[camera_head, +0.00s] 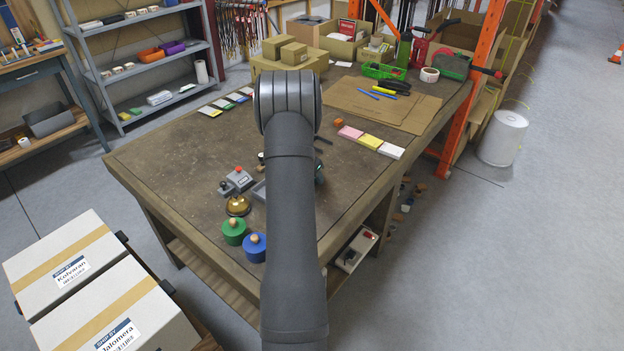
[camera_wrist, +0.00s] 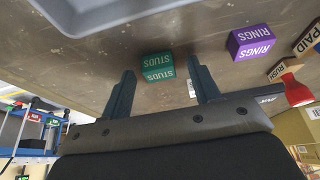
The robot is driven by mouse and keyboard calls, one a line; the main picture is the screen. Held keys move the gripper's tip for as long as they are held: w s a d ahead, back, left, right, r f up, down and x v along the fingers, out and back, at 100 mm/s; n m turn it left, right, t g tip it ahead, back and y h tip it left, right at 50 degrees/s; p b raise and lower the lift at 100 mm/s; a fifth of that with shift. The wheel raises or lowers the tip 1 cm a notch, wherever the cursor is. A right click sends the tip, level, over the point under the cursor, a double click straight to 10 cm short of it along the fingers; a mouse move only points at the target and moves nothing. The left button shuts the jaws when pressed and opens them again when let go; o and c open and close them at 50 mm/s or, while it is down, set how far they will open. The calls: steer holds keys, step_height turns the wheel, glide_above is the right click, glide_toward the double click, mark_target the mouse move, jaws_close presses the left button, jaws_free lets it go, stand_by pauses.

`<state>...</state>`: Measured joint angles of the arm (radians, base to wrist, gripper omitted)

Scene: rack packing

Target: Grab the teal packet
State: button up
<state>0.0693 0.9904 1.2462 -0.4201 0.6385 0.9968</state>
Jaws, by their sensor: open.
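The teal packet (camera_wrist: 158,67), printed "STUDS", rests on the brown table top in the wrist view. My gripper (camera_wrist: 161,65) is open, with one dark finger to the left of the packet and one to the right. The packet appears between the two fingertips, with a gap on each side. I cannot tell how far it lies beyond the tips. In the head view my arm hides the gripper and most of the table around it.
A purple "RINGS" packet (camera_wrist: 251,43) lies right of the teal one. "RUSH" (camera_wrist: 284,70) and "PAID" (camera_wrist: 308,40) blocks stand farther right. A grey tray (camera_wrist: 105,20) is at upper left. Green (camera_head: 234,232) and blue (camera_head: 254,246) knobbed discs sit near the table's front.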

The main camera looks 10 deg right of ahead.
steer(key=shift+c, duration=0.3)
steer(key=c, duration=1)
